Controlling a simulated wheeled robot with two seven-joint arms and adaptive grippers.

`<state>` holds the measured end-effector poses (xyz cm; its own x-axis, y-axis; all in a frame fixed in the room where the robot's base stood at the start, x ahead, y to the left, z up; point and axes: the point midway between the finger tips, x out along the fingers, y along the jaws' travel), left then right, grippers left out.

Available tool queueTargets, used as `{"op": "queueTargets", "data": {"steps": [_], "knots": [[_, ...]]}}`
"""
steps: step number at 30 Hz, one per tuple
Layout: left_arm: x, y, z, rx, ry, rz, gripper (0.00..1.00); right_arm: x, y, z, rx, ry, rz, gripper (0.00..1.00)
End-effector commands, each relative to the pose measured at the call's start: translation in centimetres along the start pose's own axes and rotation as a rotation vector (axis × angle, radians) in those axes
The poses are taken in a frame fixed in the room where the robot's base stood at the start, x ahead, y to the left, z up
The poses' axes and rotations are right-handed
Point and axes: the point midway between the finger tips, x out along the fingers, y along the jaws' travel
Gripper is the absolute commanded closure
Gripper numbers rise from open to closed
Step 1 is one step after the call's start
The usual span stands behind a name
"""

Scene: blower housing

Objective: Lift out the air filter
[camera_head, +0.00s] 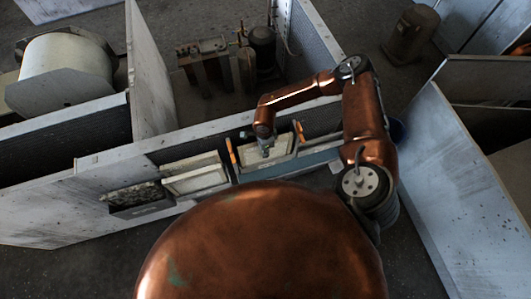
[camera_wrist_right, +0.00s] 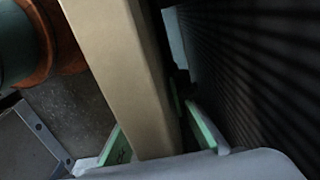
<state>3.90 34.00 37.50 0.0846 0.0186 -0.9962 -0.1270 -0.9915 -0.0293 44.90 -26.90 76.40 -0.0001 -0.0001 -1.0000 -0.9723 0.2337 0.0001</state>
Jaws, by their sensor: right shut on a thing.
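The air filter (camera_head: 281,146) is a pale cream panel between two orange brackets at the front wall of the housing, in the middle of the head view. My right gripper (camera_head: 266,151) reaches it from above. In the right wrist view the filter shows as a long tan edge (camera_wrist_right: 122,70), between the green-padded fingertips of my right gripper (camera_wrist_right: 158,140), which is shut on it. The filter's lower part is hidden in the head view. I cannot tell whether it is clear of its slot. My left gripper is not in view.
Another cream framed panel (camera_head: 195,176) and a dark tray with grey contents (camera_head: 138,197) sit left of the filter. A grey divider wall (camera_head: 150,80) rises behind. A dark ribbed surface (camera_wrist_right: 250,80) is close beside the filter. Machinery (camera_head: 210,62) stands farther back.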

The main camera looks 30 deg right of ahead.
Motion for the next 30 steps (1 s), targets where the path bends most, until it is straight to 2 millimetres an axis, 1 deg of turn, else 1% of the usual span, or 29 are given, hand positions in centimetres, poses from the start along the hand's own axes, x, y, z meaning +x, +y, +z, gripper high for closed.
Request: {"op": "queueTargets", "data": {"steps": [1, 3, 4, 16, 20, 23, 26, 30], "knots": [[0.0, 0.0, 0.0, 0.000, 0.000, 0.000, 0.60, 0.0, 0.0, 0.0, 0.000, 0.000, 0.000, 0.95], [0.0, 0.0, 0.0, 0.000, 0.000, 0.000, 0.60, 0.0, 0.0, 0.0, 0.000, 0.000, 0.000, 1.00], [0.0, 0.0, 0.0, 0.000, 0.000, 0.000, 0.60, 0.0, 0.0, 0.0, 0.000, 0.000, 0.000, 1.00], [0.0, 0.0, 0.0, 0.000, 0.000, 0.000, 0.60, -0.1, 0.0, 0.0, 0.000, -0.001, 0.000, 1.00], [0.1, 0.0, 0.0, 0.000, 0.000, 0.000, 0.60, -0.4, 0.2, 0.1, 0.000, -0.002, 0.000, 1.00], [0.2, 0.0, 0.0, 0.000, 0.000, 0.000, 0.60, -1.1, 0.4, 0.1, -0.001, -0.002, -0.001, 1.00], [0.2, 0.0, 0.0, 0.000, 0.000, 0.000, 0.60, -2.5, 0.3, 0.0, 0.000, -0.002, -0.002, 1.00], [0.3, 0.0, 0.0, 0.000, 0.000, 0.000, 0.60, -4.9, 0.3, 0.0, 0.000, -0.002, -0.003, 1.00]]}}
